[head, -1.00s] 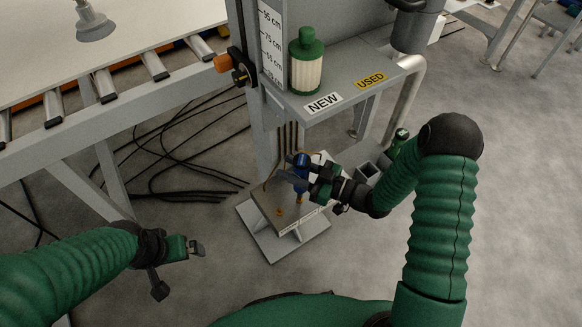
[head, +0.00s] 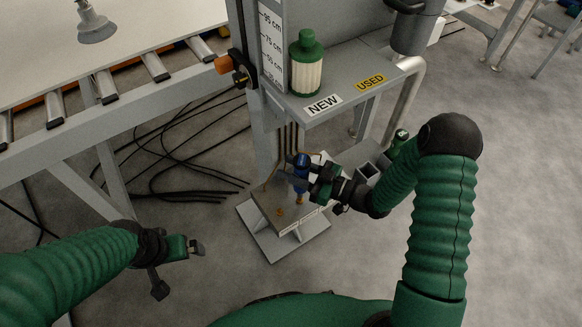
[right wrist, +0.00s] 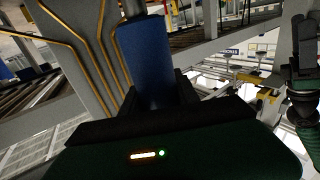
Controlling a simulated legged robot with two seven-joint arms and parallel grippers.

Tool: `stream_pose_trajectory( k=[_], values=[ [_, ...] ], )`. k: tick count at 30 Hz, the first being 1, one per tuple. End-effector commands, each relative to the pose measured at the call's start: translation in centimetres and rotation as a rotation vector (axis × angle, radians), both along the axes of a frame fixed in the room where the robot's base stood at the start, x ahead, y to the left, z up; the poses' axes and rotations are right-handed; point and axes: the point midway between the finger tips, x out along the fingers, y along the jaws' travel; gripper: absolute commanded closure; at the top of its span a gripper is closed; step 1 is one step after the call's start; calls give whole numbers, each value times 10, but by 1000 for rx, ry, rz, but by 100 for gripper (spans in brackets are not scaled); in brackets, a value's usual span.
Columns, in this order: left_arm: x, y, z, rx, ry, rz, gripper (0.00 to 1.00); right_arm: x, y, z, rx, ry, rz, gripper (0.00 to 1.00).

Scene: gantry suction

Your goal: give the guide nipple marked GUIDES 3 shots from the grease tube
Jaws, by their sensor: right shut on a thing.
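The blue grease tube (head: 301,172) is held by my right gripper (head: 316,182), above a small grey stand plate (head: 268,205) at the column's foot. The tube looks nearly upright. Its lower end is over or at an orange-yellow nipple (head: 300,198); I cannot tell whether they touch. A second orange nipple (head: 280,211) stands free to its left. The plate's front-edge lettering is too small to read, so I cannot tell which is GUIDES. In the right wrist view the blue tube (right wrist: 145,60) rises between the fingers. My left gripper (head: 197,247) is away at lower left, apparently empty.
A grey holder (head: 370,172) and green bottle (head: 400,138) are beside my right wrist. Black cables (head: 175,165) lie on the floor at left.

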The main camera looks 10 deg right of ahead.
Motion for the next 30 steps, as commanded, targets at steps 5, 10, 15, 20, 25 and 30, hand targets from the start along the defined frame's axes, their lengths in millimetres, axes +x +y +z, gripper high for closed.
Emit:
stream_pose_trajectory(
  k=[5,10,15,20,25,30],
  values=[
    [0,0,-3,0,0,0,0,0,0,-4,1,-2,0,100],
    [0,0,-5,0,0,0,0,0,0,-7,1,-1,0,100],
    [0,0,-2,0,0,0,0,0,0,-4,1,-1,0,100],
    [0,0,7,0,0,0,0,0,0,4,1,-1,0,100],
    [0,0,9,0,0,0,0,0,0,6,1,-1,0,100],
    [0,0,8,0,0,0,0,0,0,5,1,-1,0,100]
  ],
)
